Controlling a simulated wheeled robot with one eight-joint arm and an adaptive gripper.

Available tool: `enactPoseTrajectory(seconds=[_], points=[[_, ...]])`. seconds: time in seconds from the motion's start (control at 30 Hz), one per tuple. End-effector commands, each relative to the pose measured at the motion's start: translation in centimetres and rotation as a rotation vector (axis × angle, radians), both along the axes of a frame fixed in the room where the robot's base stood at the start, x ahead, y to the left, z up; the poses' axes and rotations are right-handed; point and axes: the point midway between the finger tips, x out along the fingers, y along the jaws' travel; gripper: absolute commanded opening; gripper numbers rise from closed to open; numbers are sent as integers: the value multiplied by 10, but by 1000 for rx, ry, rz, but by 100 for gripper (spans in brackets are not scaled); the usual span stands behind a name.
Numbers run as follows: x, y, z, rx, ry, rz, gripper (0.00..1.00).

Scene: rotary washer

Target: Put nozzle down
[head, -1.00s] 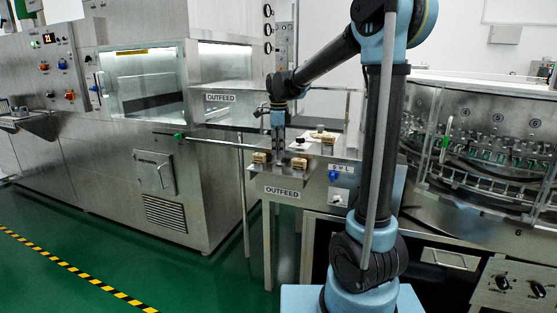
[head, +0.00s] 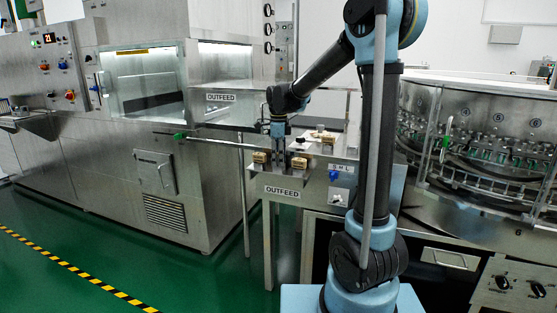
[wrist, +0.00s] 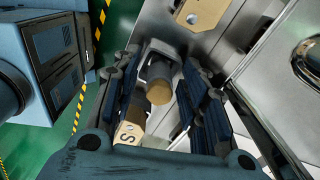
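My gripper (head: 279,155) points down over the small steel outfeed table (head: 283,178). In the wrist view its two dark blue fingers (wrist: 163,75) stand on either side of the nozzle (wrist: 160,80), a dark cylinder with a tan round end. The fingers close in on the nozzle near their tips, and it appears held between them. A tan block marked S (wrist: 128,134) lies beside the left finger, partly hidden. Tan blocks also show in the head view, one left (head: 259,158) and one right (head: 299,163) of the gripper. The nozzle's lower end is hidden.
Another tan block (head: 323,136) sits on the higher steel surface behind right. A green-tipped rod (head: 215,142) runs left of the table. The washer cabinet (head: 130,190) stands left, the rotary machine (head: 480,140) right. Green floor (head: 60,270) is clear at front left.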

Motion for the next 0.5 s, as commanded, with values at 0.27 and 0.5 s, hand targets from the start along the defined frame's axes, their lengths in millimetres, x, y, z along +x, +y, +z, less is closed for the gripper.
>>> enactPoseTrajectory(seconds=[0.27,0.5], points=[[0,-1,4,0,0,-1,40],[0,-1,35,0,0,-1,40]])
